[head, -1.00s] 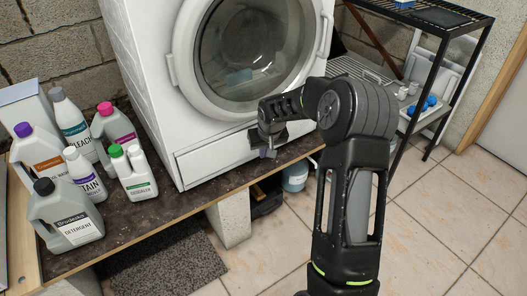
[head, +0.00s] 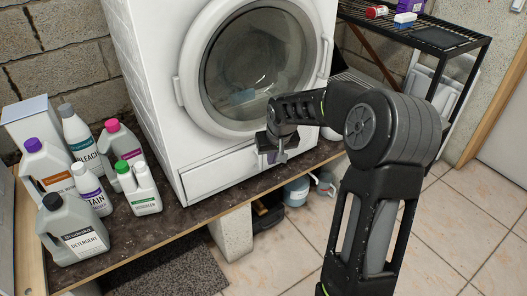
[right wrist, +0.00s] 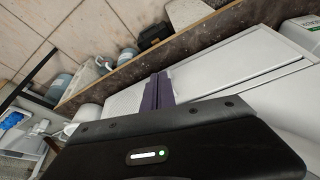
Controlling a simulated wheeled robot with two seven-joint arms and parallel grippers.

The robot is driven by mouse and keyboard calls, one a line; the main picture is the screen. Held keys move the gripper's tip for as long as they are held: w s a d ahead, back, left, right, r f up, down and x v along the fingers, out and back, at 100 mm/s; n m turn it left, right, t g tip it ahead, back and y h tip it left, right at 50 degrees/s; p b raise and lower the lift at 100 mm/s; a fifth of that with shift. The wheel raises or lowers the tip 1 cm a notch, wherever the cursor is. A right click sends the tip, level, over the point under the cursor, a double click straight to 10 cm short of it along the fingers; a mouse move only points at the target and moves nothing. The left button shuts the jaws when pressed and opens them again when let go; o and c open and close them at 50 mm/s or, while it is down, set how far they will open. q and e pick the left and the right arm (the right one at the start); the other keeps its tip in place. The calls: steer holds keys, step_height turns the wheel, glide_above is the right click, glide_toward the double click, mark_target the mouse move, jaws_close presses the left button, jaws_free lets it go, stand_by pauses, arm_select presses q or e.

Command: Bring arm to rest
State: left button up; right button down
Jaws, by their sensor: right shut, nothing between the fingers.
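My right arm (head: 385,160) reaches in from the lower right of the head view, bent at the elbow. My right gripper (head: 272,157) hangs in front of the washing machine (head: 160,90), near its lower drawer panel. Its purple-grey fingers are shut and empty; they also show in the right wrist view (right wrist: 158,90), with the white machine front close beyond. I cannot tell whether they touch the machine. My left gripper is not in view.
Several bottles, among them grey detergent (head: 72,232), stand on the dark plinth top (head: 140,225), left of the machine. A black metal rack (head: 440,38) stands at the right. Bottles (head: 297,190) sit under the plinth. The tiled floor (head: 470,235) is clear.

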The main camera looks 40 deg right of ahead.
steer(key=a+f+t+y, duration=0.2)
steer(key=a+f+y, duration=0.1)
steer(key=a+f, duration=1.45)
steer(key=s+a+f+n+g+y, duration=0.1)
steer(key=s+a+f+g, duration=0.3)
steer(key=s+a, duration=0.75)
steer(key=s+a+f+n+g+y, duration=0.1)
steer(key=s+a+f+n+y, duration=0.1)
steer(key=s+a+f, duration=0.7)
steer(key=s+a+r+p, duration=0.1)
steer(key=s+r+p, duration=0.2)
steer(key=r+p, duration=2.1)
step_height(320, 180, up, 3)
steer(key=shift+f+p, duration=0.1)
steer(key=shift+p, duration=0.25)
